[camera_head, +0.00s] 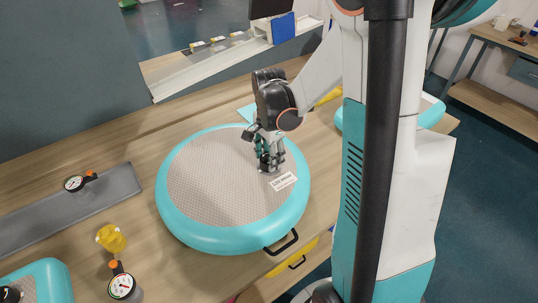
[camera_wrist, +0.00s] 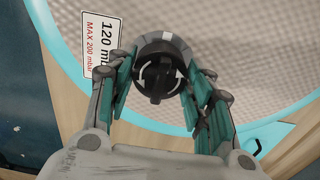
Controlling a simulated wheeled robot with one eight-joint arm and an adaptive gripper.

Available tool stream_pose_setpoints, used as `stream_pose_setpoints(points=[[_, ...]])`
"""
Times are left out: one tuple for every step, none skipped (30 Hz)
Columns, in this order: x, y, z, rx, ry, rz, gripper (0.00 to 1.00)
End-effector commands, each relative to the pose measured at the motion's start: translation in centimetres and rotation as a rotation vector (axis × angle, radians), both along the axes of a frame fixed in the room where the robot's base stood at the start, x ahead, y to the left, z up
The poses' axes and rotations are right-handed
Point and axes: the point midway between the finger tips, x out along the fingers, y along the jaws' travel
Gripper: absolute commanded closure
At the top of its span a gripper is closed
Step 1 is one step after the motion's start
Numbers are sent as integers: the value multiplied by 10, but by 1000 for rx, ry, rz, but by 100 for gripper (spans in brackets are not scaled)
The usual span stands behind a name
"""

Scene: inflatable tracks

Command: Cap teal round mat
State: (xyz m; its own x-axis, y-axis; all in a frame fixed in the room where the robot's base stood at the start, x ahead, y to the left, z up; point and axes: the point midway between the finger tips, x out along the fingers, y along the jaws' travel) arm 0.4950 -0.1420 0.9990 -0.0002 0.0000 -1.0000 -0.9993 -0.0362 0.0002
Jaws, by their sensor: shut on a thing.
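The teal round mat (camera_head: 215,185) lies flat on the wooden bench, with a grey textured top and a teal rim. A white label (camera_head: 284,181) on it reads 120 and MAX 200 mbar in the wrist view (camera_wrist: 101,43). My gripper (camera_head: 267,160) reaches down to the mat's top near that label. In the wrist view, my gripper (camera_wrist: 160,85) has its teal-lined fingers on both sides of a black round cap (camera_wrist: 160,68) with white curved arrows. It is shut on the cap. Whether the cap is seated on the valve is hidden beneath it.
A grey strip (camera_head: 60,212) with a gauge (camera_head: 74,183) lies at the left. A yellow fitting (camera_head: 111,238) and another gauge (camera_head: 121,285) stand front left, beside a second teal mat (camera_head: 48,278). A black handle (camera_head: 282,242) sticks out from the round mat's front.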

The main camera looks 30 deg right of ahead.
Motion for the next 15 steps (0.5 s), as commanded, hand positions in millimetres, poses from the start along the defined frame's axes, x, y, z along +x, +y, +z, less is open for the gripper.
stream_pose_setpoints(points=[[0,0,-2,0,0,0,71],[0,0,-2,0,0,0,71],[0,0,-1,0,0,2,71],[0,0,-1,0,0,9,71],[0,0,-1,0,0,22,71],[0,0,-1,0,0,49,71],[0,0,-2,0,0,78,71],[0,0,-2,0,0,112,71],[0,0,-2,0,0,163,71],[0,0,-2,0,0,202,71],[0,0,-2,0,0,240,71],[0,0,-2,0,0,289,71],[0,0,-2,0,0,323,71],[0,0,-2,0,0,354,71],[0,0,-2,0,0,389,71]])
